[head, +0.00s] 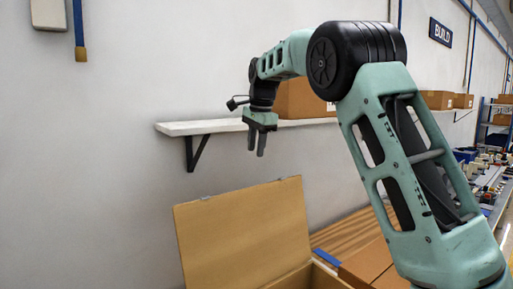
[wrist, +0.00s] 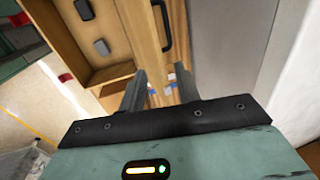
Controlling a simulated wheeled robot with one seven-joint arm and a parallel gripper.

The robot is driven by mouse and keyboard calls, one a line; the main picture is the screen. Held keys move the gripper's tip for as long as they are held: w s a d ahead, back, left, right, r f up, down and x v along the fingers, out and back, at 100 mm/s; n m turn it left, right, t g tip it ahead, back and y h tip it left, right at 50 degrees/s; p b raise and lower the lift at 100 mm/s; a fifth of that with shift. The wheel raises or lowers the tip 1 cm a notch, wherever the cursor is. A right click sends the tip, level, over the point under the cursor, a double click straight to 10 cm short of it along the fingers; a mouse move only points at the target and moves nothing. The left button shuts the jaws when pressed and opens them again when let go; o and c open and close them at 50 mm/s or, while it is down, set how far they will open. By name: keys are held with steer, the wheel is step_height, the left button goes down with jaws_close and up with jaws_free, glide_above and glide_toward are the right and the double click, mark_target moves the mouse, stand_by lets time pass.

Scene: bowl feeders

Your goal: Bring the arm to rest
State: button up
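My arm is raised and bent in the head view, with its gripper (head: 257,147) hanging down in front of the wall shelf.
A white shelf (head: 205,127) carries a cardboard carton (head: 303,99). In the wrist view, two dark grey pieces (wrist: 101,47) lie in an open box beside a dark handle (wrist: 165,25). A cluttered bench runs along the right.

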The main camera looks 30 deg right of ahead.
steer(key=shift+s+r, duration=0.1)
steer(key=shift+r, duration=0.3)
steer(key=s+a+f+n+y+b, duration=0.1)
steer(key=s+a+f+n+b, duration=0.1)
steer(key=s+a+f+n, duration=0.45)
steer(key=s+a+f+n+g+b, duration=0.1)
steer(key=s+a+f+n+b, duration=0.15)
steer(key=a+f, duration=0.45)
steer(key=s+a+f+n+y+b, duration=0.1)
steer(key=s+a+f+n+b, duration=0.25)
steer(key=s+a, duration=0.4)
steer(key=s+a+f+n+b, duration=0.2)
steer(key=s+f+n, duration=0.4)
steer(key=s, duration=0.5)
steer(key=s+a+f+n+g+h+b, duration=0.1)
steer(key=s+a+f+n+b, duration=0.1)
steer(key=s+a+f+n, duration=0.2)
steer(key=s+f+n, duration=0.3)
steer(key=s+f, duration=0.3)
steer(key=s, duration=0.2)
steer(key=shift+s+a+f, duration=0.15)
steer(key=shift+a+f, duration=0.15)
steer(key=shift+a, duration=0.05)
